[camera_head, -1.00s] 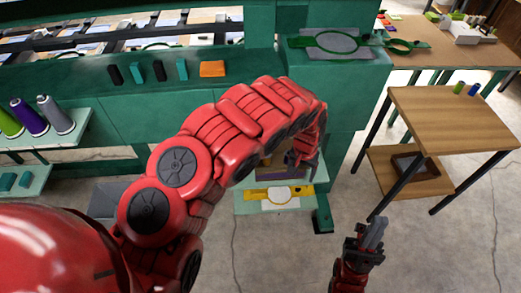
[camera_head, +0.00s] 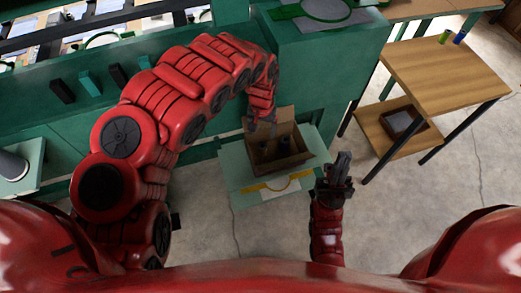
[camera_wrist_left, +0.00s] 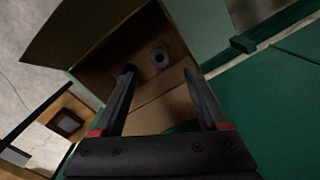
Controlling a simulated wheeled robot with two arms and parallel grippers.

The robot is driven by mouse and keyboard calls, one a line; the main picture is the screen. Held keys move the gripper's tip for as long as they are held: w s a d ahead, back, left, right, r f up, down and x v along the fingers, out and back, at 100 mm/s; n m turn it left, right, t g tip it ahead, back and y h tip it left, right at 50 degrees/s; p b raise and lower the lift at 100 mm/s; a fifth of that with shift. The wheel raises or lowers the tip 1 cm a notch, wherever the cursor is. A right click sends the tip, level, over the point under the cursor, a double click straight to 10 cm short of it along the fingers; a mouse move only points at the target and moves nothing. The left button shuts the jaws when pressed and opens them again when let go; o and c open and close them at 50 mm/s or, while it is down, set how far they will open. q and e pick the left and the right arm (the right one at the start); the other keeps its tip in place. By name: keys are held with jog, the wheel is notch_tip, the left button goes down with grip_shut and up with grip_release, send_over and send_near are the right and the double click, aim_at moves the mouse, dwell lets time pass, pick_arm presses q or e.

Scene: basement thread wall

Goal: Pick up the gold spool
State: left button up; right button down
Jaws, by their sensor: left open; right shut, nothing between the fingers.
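An open cardboard box (camera_head: 290,163) stands on a pale green shelf, with dark, small spools inside. In the left wrist view the box (camera_wrist_left: 100,36) shows a grey-looking spool (camera_wrist_left: 161,58) with a dark centre and another dark object near the left fingertip. I cannot make out a gold colour on either. My left gripper (camera_head: 262,124) is over the back of the box. In the left wrist view the left gripper (camera_wrist_left: 160,72) is open, its fingers reaching into the box with nothing held. My right gripper (camera_head: 337,168) is shut and empty, to the right of the box.
The pale green shelf (camera_head: 240,187) has a yellow-outlined pad at its front. The green machine cabinet (camera_head: 320,75) rises behind. A wooden table (camera_head: 440,75) with two small spools and a lower shelf stands at right. Concrete floor between is clear.

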aim_at(262, 150)
pick_arm(q)
notch_tip(262, 150, down, 8)
jog(key=shift+r, duration=0.1)
jog(key=shift+w+f, duration=0.15)
jog(key=shift+f, duration=0.2)
jog(key=shift+d+f+p, duration=0.1)
jog(key=shift+f+p, duration=0.5)
jog(key=shift+f, duration=0.7)
jog(key=shift+f+b, duration=0.3)
jog(key=shift+f, duration=1)
jog(key=shift+c, duration=0.3)
grip_shut()
